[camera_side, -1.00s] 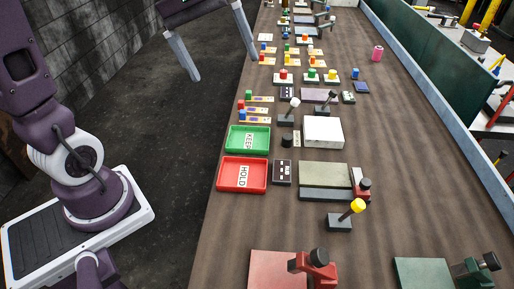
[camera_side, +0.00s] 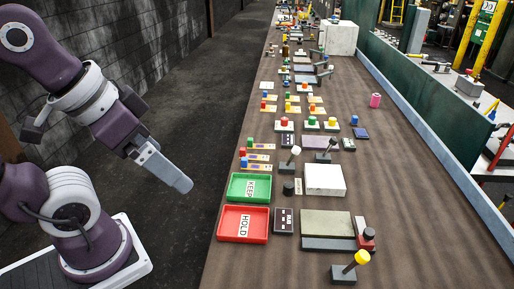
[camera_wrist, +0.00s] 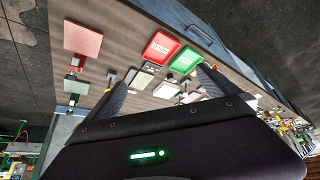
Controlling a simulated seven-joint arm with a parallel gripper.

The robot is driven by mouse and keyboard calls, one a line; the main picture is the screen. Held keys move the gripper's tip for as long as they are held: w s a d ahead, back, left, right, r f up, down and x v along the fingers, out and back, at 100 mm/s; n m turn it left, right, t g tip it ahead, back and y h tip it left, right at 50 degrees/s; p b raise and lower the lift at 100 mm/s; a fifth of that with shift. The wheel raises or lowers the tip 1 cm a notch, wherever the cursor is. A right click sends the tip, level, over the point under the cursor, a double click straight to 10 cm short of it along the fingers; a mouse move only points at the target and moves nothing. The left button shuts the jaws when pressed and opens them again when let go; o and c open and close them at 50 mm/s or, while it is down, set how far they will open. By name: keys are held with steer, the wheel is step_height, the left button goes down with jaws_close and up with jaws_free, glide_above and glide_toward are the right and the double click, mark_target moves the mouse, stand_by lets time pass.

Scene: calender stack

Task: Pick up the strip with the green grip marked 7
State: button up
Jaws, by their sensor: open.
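Three strips lie in a row on the left side of the bench, just beyond the green tray. One has a green grip (camera_side: 250,141), one a red grip (camera_side: 242,152) and one a blue grip (camera_side: 243,163). Farther along lie several more small strips (camera_side: 268,109) with coloured grips, some of them green. Any numbers are too small to read, so I cannot tell which is marked 7. My gripper (camera_side: 180,178) is open and empty, off the left side of the bench over the floor. Its two spread fingers show in the wrist view (camera_wrist: 163,78).
A green KEEP tray (camera_side: 233,187) and a red HOLD tray (camera_side: 227,225) sit at the left bench edge. A white block (camera_side: 324,180), a post with a white knob (camera_side: 294,153) and a yellow-knobbed lever (camera_side: 361,257) stand nearby. The right side of the bench is mostly clear.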

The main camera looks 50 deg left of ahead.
stand_by(0.3)
steer(key=c, duration=1.2)
steer(key=w+a+n+g+h, duration=0.3)
steer(key=w+n, duration=0.5)
steer(key=w, duration=0.8)
steer(key=w+a+f+n+h, duration=0.35)
steer(key=w+a+n, duration=0.2)
steer(key=w, duration=0.45)
steer(key=n+t+h, duration=0.3)
steer(key=n+t, duration=0.5)
steer(key=n, duration=0.6)
glide_toward(249, 139)
steer(key=x, duration=1)
steer(key=shift+f, duration=0.3)
